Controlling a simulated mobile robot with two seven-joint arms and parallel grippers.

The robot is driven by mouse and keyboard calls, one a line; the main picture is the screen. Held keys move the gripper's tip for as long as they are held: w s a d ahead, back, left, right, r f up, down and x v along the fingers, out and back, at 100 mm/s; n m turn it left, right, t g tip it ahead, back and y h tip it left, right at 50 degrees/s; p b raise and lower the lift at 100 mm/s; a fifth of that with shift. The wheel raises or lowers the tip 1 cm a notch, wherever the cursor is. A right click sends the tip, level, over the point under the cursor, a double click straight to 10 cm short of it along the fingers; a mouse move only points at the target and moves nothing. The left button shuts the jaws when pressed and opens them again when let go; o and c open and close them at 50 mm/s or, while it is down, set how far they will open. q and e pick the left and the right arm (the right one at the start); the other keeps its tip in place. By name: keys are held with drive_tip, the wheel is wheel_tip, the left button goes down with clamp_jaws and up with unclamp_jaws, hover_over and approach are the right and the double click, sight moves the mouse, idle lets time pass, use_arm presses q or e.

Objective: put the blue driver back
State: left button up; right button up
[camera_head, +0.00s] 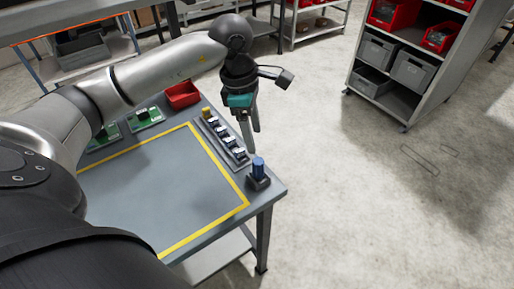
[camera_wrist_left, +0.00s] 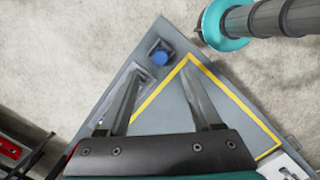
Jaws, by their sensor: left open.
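The blue driver (camera_head: 259,168) stands upright in a small dark square holder (camera_head: 259,183) at the table's near right corner. In the left wrist view its round blue top (camera_wrist_left: 160,58) shows end-on, with the holder around it. My left gripper (camera_head: 254,140) is above the table's right edge, fingers pointing down, open with nothing between them. In the left wrist view the open fingers (camera_wrist_left: 162,78) point toward the driver, which lies a little beyond their tips and apart from them. My right gripper is not in view.
A dark strip (camera_head: 243,163) with several small dispensers runs along the table's right edge, a yellow piece (camera_head: 207,112) at its far end. A red bin (camera_head: 182,95) and green boards (camera_head: 146,117) stand at the back. The yellow-outlined table area (camera_head: 165,185) is clear.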

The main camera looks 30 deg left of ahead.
use_arm(q)
drive_tip(key=shift+s+a+r, duration=0.1)
drive_tip(key=shift+a+r, duration=0.1)
drive_tip(key=shift+r, duration=0.85)
drive_tip(key=shift+s+a+r, duration=0.1)
drive_tip(key=shift+a+r, duration=0.05)
drive_tip(key=shift+r, duration=0.9)
drive_tip(key=shift+w, duration=0.1)
